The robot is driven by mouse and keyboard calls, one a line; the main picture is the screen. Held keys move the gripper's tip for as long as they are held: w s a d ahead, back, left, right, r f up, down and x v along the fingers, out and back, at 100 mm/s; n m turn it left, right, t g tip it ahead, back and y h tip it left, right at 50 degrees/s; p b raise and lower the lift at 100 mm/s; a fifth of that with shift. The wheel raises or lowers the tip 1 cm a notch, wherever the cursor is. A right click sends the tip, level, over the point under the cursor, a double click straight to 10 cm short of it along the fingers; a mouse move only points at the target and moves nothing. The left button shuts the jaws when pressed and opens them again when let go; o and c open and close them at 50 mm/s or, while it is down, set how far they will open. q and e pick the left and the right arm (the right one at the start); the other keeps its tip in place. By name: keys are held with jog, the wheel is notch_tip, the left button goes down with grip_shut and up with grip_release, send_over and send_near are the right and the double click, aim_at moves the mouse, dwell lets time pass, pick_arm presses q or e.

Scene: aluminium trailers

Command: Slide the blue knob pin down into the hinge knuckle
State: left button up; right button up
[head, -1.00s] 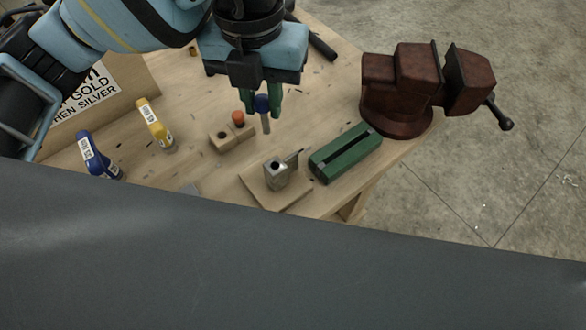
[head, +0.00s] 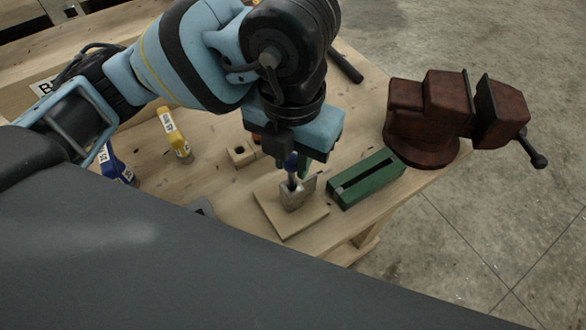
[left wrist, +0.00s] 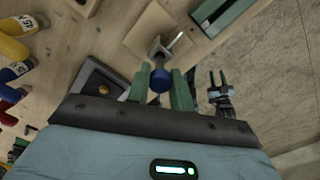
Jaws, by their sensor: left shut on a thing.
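My left gripper (head: 293,166) points down over the hinge and is shut on the blue knob pin (head: 291,162). The knob sits between the green fingers, and it also shows in the left wrist view (left wrist: 160,80). The pin's shank points down at the top of the metal hinge knuckle (head: 291,197). Its lower end meets the bore area, but I cannot tell how deep it is. The knuckle stands on a square wooden plate (head: 312,219) and shows in the left wrist view (left wrist: 157,49). A dark two-pronged shape (left wrist: 219,88) there may be my right gripper; this is unclear.
A slotted green block (head: 369,182) lies right of the hinge, with a red-brown vise (head: 428,120) behind it. A large grey surface (head: 150,250) fills the foreground.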

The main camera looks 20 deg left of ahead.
aim_at(292, 185)
pick_arm(q)
jog(key=shift+f, duration=1.9)
pick_arm(e)
jog(key=shift+s+a+f, duration=0.1)
jog(key=shift+s+f, duration=0.15)
jog(key=shift+f, duration=0.05)
pick_arm(q)
jog(key=shift+f, duration=0.1)
jog(key=o, duration=0.9)
jog(key=shift+o, duration=0.2)
pick_arm(e)
jog(key=shift+s, duration=0.1)
